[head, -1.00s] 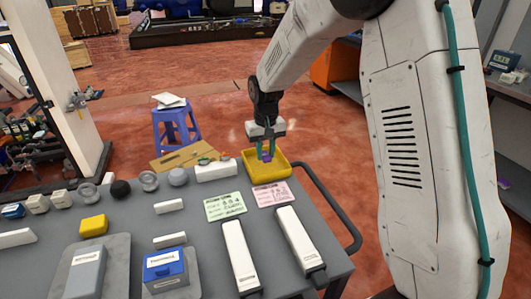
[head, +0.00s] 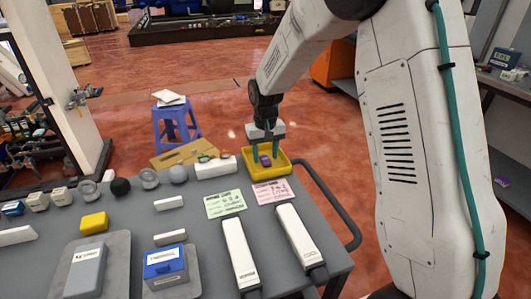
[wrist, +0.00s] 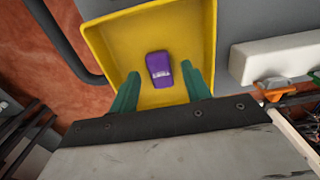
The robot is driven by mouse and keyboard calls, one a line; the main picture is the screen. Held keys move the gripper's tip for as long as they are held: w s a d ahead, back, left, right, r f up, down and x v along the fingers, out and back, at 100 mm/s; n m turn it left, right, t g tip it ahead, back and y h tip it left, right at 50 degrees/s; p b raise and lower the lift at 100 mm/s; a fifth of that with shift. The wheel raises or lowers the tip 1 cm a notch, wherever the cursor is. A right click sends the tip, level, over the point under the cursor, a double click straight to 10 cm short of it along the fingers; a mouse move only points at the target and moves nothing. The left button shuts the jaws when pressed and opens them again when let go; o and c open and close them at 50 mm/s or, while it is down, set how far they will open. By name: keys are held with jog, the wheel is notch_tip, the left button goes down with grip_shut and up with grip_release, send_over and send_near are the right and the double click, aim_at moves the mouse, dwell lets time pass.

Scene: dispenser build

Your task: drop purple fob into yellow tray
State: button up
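The purple fob (head: 265,160) lies inside the yellow tray (head: 284,172) at the far right end of the grey table. In the wrist view the fob (wrist: 159,69) rests on the floor of the tray (wrist: 112,45), near its middle, with a small white label at one end. My gripper (head: 265,155) is above the tray with its two green fingers spread apart on either side of the fob.
A white block with coloured pieces (head: 215,167) stands just left of the tray. Pink (head: 273,190) and green (head: 225,203) cards and two long white devices lie nearer. A dark rail (head: 335,200) runs along the table's right side. A blue stool (head: 175,125) stands behind.

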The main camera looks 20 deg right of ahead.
aim_at(266, 159)
notch_tip(266, 159, up, 13)
jog(key=shift+r, duration=0.2)
dwell(0.4)
jog(key=s+d+r, duration=0.1)
jog(key=s+r, duration=0.5)
jog(key=s, duration=0.5)
jog(key=s+d+t, duration=0.1)
jog(key=s+d, duration=0.1)
jog(key=s, duration=2.4)
jog(key=shift+s+d+f, duration=0.15)
jog(key=shift+s+d, duration=0.05)
jog(key=shift+s, duration=0.15)
